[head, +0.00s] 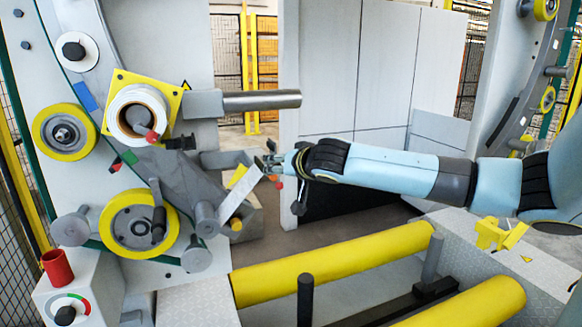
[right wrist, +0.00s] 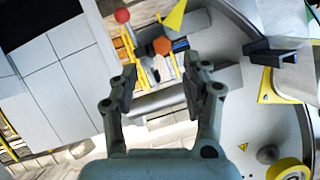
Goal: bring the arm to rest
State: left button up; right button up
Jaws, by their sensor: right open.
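My right arm reaches in from the right in the head view, stretched nearly level across the middle. Its right gripper (head: 268,164) is beside the wrapping machine's grey lower arm (head: 185,185). In the right wrist view the right gripper (right wrist: 160,88) has its two fingers apart, with nothing held between them. Beyond the fingers are a red ball knob (right wrist: 122,16) and a brown-orange knob (right wrist: 161,46). A pale flat strip (head: 240,194) is just below left of the gripper in the head view; I cannot tell whether they touch. My left gripper is not in view.
The machine's white film roll (head: 138,113) and yellow-rimmed rollers (head: 64,132) stand at the left. A grey bar (head: 262,100) juts out above the gripper. Yellow cylinders (head: 330,264) lie low in front. A grey panel (head: 330,70) stands behind the arm.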

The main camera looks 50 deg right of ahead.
jog(key=v, duration=0.7)
jog(key=shift+s+a, duration=0.1)
